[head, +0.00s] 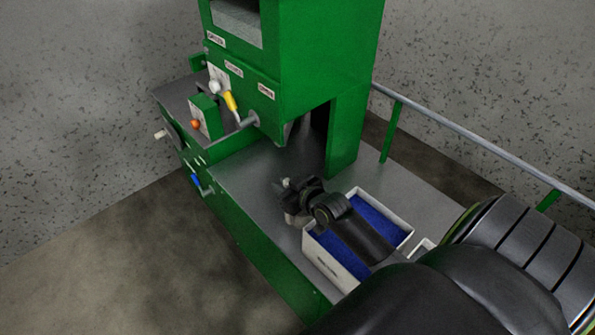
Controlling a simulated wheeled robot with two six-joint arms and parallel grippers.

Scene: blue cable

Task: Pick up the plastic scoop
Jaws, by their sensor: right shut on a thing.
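My right gripper (291,196) is over the grey metal bench, just left of a white box. It is shut on a small pale thing (286,183), taken to be the plastic scoop, of which only a little shows at the jaws. The rest of its shape is hidden by the dark gripper, and I cannot tell whether it touches the bench. My left gripper is not in view.
The white box (335,262) holds blue material (377,216) and lies under my right forearm. A green machine (315,60) with levers, a yellow handle (230,101) and an overhanging body stands behind. A grey rail (470,130) runs at right. The bench (240,180) is clear at left.

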